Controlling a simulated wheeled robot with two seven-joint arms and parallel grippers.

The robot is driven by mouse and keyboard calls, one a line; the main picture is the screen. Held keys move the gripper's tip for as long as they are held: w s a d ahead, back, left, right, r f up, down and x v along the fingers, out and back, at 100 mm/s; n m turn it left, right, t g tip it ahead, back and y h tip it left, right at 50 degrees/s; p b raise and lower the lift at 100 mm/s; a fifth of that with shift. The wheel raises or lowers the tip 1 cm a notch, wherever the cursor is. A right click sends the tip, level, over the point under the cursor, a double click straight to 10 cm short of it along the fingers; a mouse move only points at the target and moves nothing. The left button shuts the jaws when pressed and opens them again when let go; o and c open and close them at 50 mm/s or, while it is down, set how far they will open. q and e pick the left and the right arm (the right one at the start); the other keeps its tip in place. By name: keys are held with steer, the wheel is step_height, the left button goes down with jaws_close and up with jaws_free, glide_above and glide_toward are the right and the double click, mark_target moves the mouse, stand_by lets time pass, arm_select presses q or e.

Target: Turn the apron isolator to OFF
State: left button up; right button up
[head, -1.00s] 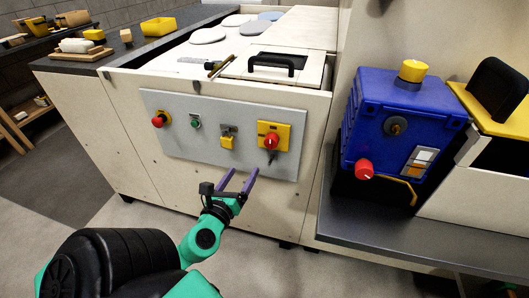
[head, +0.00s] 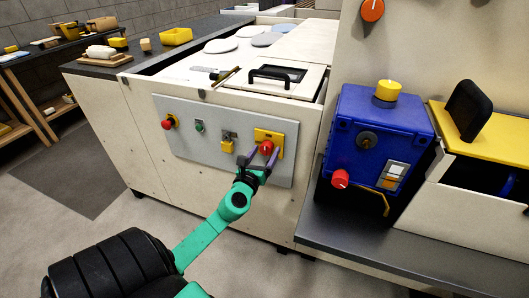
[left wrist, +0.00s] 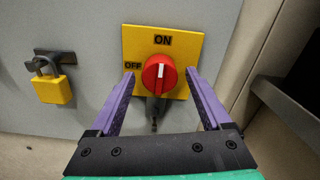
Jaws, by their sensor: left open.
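The apron isolator is a red rotary knob (head: 266,147) on a yellow plate (head: 275,136), on the grey panel's right side. In the left wrist view the red knob (left wrist: 160,74) has its white mark pointing up to ON; OFF is printed on the left of the yellow plate (left wrist: 186,50). My left gripper (head: 265,154) is open. In the left wrist view its purple fingers (left wrist: 160,76) stand on both sides of the knob, with small gaps visible. A dark piece (left wrist: 155,108) hangs below the knob. My right gripper is not in view.
The grey panel (head: 210,155) also carries a red button (head: 168,122), a green button (head: 199,126) and a yellow padlock (head: 227,147), which hangs left of the isolator. A blue box (head: 395,125) with a red knob (head: 340,179) stands on a dark shelf to the right.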

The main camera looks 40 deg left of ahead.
arm_select(q)
jaws_close()
steer(key=shift+f+n, duration=0.1)
steer(key=shift+n, duration=0.3)
steer(key=n+b, duration=0.2)
steer(key=n, duration=0.1)
steer(key=shift+d+n, duration=0.1)
steer(key=shift+n, duration=0.2)
steer(key=n+b, duration=0.1)
steer(key=n, duration=0.3)
steer(key=shift+n, duration=0.3)
steer(key=n, duration=0.4)
steer(key=shift+d+r, duration=0.1)
steer(key=shift+r, duration=0.1)
steer(key=shift+n+p, duration=0.4)
steer(key=shift+n, duration=2.1)
